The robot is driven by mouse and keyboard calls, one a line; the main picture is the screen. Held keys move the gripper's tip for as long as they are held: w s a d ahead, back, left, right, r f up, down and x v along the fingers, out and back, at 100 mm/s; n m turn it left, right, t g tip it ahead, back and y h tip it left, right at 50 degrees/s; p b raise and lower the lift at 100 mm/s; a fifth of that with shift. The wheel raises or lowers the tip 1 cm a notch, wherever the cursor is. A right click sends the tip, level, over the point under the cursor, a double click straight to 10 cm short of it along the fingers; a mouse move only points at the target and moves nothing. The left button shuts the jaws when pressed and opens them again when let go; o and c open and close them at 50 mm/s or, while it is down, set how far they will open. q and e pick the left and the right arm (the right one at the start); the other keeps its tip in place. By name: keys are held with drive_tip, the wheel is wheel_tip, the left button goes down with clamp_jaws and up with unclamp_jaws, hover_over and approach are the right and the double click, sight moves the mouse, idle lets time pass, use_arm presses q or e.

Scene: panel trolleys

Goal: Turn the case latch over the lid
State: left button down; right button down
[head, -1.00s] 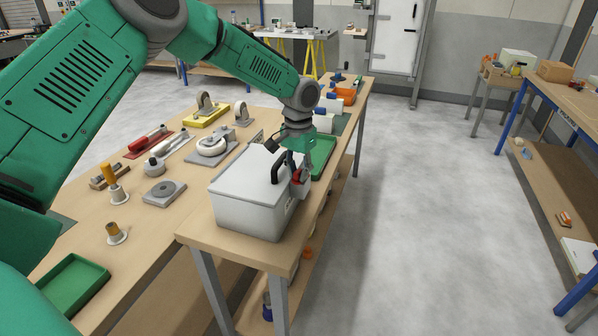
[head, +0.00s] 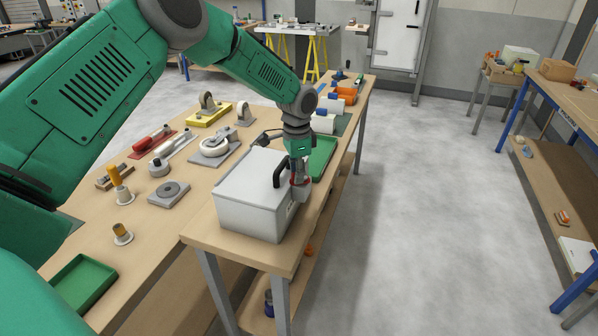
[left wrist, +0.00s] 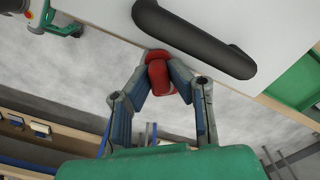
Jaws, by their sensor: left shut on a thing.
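The grey case (head: 249,212) stands on the near end of the wooden bench, its lid (head: 250,172) down. A black handle (head: 281,171) is on the lid; it also shows in the left wrist view (left wrist: 195,40). The red latch (left wrist: 158,76) is at the lid's edge beside the handle. My left gripper (head: 300,184) is at the right side of the case, and in the left wrist view its two fingers (left wrist: 158,88) are closed on the red latch. In the head view the gripper mostly hides the latch. My right gripper is not in view.
A green tray (head: 319,157) lies just behind the case, close to my left gripper. Casters, such as a white-wheeled one (head: 214,147), and other parts stand to the left. Another green tray (head: 82,283) is at near left. The floor right of the bench is clear.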

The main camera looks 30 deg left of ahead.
use_arm(q)
drive_tip(key=m, duration=0.3)
drive_tip(key=shift+w+a+r+m, duration=0.2)
drive_tip(key=shift+w+a+m, duration=0.1)
drive_tip(key=shift+w+m, duration=0.1)
drive_tip(key=shift+w+a+m+p, duration=0.1)
drive_tip(key=shift+w+m+p, duration=0.05)
drive_tip(key=shift+m, duration=0.8)
drive_tip(key=shift+w+a+m+p, duration=0.1)
drive_tip(key=shift+w+m+p, duration=0.05)
drive_tip(key=shift+m, duration=0.8)
drive_tip(key=shift+r, duration=0.1)
drive_tip(key=c, duration=1.5)
unclamp_jaws()
drive_tip(key=shift+f, duration=0.2)
drive_tip(key=shift+r, duration=0.1)
wheel_tip(320, 180, up, 12)
